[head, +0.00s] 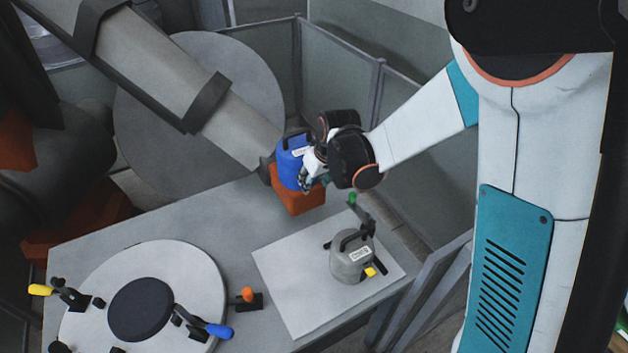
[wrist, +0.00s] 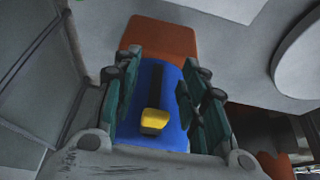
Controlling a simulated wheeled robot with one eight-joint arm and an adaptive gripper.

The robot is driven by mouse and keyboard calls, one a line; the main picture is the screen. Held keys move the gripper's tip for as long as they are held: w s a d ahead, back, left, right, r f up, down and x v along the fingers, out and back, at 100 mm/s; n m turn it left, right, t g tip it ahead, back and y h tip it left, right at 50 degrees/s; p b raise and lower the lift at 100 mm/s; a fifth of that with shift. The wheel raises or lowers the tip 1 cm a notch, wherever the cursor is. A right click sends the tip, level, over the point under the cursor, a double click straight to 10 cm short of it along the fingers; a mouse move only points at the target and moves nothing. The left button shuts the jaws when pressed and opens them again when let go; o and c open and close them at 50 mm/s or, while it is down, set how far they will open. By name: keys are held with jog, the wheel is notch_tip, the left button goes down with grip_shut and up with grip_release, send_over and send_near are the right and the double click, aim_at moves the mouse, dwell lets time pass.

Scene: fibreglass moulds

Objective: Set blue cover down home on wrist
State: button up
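The blue cover (head: 288,162) has a dark handle on top and a pale label. It stands close to upright over an orange block (head: 298,198) near the end of a thick grey arm (head: 215,118). I cannot see whether it is fully seated. My gripper (head: 308,172) is at the cover's right side. In the wrist view, the green fingers of my gripper (wrist: 160,100) flank the blue cover (wrist: 173,140), with its yellow-tipped dark lever (wrist: 155,121) between them. Whether the fingers press on its sides is unclear. The orange block (wrist: 162,38) shows beyond it.
A grey cover (head: 345,264) with a handle stands on a white sheet (head: 295,300), near a green-tipped clamp (head: 353,201). A round plate (head: 205,275) with clamps lies at the left of the grey table (head: 150,222). Grey panels (head: 340,75) stand behind.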

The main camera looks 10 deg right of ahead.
jog(key=v, duration=1.1)
jog(key=s+d+f+m+t+b, duration=0.1)
jog(key=s+d+b, duration=0.2)
jog(key=s, duration=0.4)
jog(key=s+d+f+m+t+h+b, duration=0.1)
jog(key=s+d+f+m+b, duration=0.1)
jog(key=s+d+b, duration=0.2)
jog(key=s+d+f+m+t+b, duration=0.1)
jog(key=s+b, duration=0.4)
jog(key=s, duration=0.5)
jog(key=d+f, duration=0.1)
jog(key=d, duration=0.1)
jog(key=shift+s+d+f+m+h, duration=0.2)
jog(key=shift+s+d+m+h, duration=0.1)
jog(key=shift+s+d+h, duration=0.1)
